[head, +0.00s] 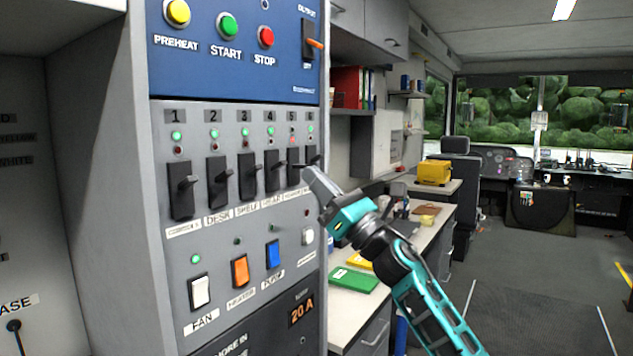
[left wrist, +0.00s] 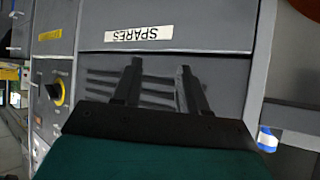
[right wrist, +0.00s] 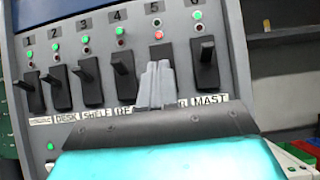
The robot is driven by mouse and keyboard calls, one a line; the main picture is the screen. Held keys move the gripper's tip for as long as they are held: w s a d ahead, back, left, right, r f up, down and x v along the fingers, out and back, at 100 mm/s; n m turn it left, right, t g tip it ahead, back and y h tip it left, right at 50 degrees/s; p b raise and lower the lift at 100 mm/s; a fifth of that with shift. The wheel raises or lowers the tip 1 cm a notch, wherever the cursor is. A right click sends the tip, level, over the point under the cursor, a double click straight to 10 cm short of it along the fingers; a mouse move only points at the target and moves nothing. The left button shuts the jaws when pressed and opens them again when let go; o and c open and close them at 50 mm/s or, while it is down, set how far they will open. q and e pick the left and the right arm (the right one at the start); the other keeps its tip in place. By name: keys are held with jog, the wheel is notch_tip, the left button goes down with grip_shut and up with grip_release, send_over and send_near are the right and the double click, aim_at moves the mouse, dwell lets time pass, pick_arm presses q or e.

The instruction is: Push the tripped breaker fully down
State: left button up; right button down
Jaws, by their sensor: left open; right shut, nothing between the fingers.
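The breaker panel (head: 225,130) has a row of numbered black breakers. Breaker 5 (head: 293,172) has a red light lit above it, while the others show green. In the right wrist view breaker 5 (right wrist: 162,52) is partly hidden behind my shut right gripper (right wrist: 158,68). In the head view my right gripper (head: 309,174) is at the lower right of breaker 5, its fingers together and empty. I cannot tell whether it touches the lever. My left gripper (left wrist: 158,75) is open and empty, in front of a grey panel with a SPARES label (left wrist: 139,33).
Neighbouring breakers 4 (head: 272,170) and 6 (right wrist: 205,65) stand close on either side. Rocker switches, including an orange one (head: 240,271), sit below the row. A desk (head: 345,312) with a green item (head: 353,280) is to the right. The aisle floor is clear.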

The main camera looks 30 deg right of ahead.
jog(key=shift+r, duration=0.2)
pick_arm(q)
jog(key=shift+f, duration=0.2)
pick_arm(e)
jog(key=shift+s+r, duration=0.15)
jog(key=shift+r, duration=0.3)
jog(key=shift+d+r, duration=0.1)
jog(key=shift+r, duration=0.25)
pick_arm(q)
jog(key=shift+h, duration=0.4)
jog(key=f+b, duration=0.2)
jog(key=b, duration=0.1)
jog(key=d+f+b, duration=0.1)
jog(key=f+b, duration=0.1)
jog(key=b, duration=0.2)
jog(key=shift+d+f, duration=0.1)
jog(key=shift+d, duration=0.1)
pick_arm(e)
jog(key=v, duration=1.3)
jog(key=shift+s+r, duration=0.2)
jog(key=shift+s, duration=0.1)
jog(key=shift+f, duration=0.1)
